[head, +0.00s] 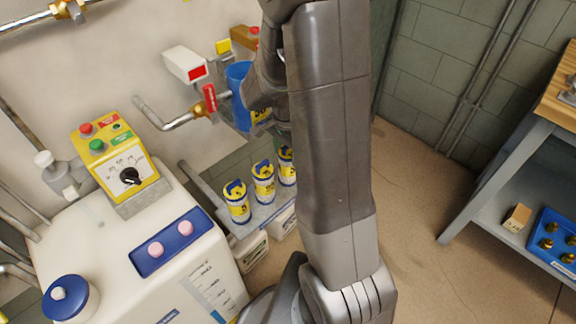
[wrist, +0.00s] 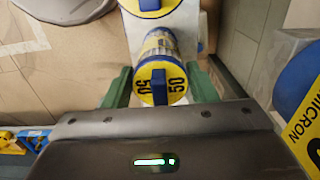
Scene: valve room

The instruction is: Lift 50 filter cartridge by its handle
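The 50 filter cartridge (wrist: 174,97) shows in the wrist view, with a yellow top marked 50 on both sides and a blue handle (wrist: 158,86) across its middle. My gripper (wrist: 159,80) is open, its green fingers apart on the left and right of the cartridge top. I see no finger closed on the handle. In the head view my arm hides most of the gripper. Several yellow-and-blue cartridges, including a near one (head: 237,203) and a middle one (head: 263,184), stand upright in a row there. I cannot tell which is the 50.
In the wrist view another cartridge (wrist: 150,8) stands just beyond the 50, and a blue housing with a yellow MICRON label (wrist: 302,125) is close on the right. The head view shows a white tank (head: 110,235), a pipe with a red-handled valve (head: 207,100), and open floor right of my arm.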

